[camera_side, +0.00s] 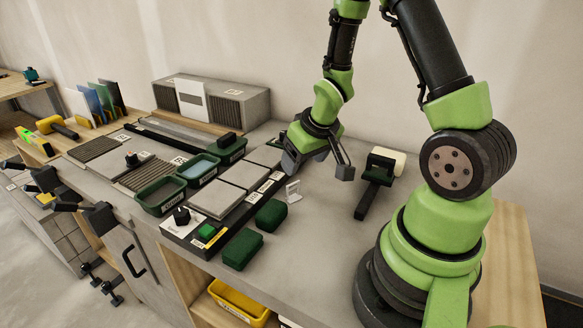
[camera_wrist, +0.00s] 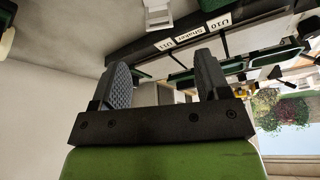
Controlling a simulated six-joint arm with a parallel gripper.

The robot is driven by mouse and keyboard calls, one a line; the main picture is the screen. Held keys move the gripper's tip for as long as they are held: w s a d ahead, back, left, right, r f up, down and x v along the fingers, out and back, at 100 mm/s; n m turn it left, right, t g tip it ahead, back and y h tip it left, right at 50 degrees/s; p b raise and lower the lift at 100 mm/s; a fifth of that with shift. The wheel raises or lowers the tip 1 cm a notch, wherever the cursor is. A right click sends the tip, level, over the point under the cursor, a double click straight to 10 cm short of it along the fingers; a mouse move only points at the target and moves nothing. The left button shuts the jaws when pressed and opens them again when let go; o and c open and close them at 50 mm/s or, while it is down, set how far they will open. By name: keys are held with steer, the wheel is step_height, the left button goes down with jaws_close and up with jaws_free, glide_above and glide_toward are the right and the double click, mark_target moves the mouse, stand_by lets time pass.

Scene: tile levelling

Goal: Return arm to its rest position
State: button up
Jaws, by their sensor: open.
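My gripper (camera_side: 296,160) hangs above the bench at the back right of the tile board in the side view. In the wrist view its two grey ridged fingers (camera_wrist: 163,82) stand apart with nothing between them. My arm reaches over from the right of the bench. Several grey square tiles lie on the dark board, among them a front tile (camera_side: 217,199). The board's labelled edge also shows in the wrist view (camera_wrist: 190,38). A small white stand (camera_side: 293,192) is on the bench just below and in front of my gripper.
Two green blocks (camera_side: 242,249) lie at the board's front right. Green bins (camera_side: 160,196) stand left of the tiles. A grey vented box (camera_side: 211,99) stands at the back wall. Bare bench (camera_side: 315,240) lies front right.

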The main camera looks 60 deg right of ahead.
steer(key=s+a+r+t+y, duration=0.1)
steer(key=s+a+r, duration=0.4)
steer(key=r, duration=0.5)
steer(key=s+a+r+t+y, duration=0.2)
steer(key=s+a+r, duration=0.3)
steer(key=a+r, duration=0.4)
steer(key=shift+s+a+r+y, duration=0.15)
steer(key=shift+s+r+y, duration=0.15)
steer(key=shift+r, duration=0.35)
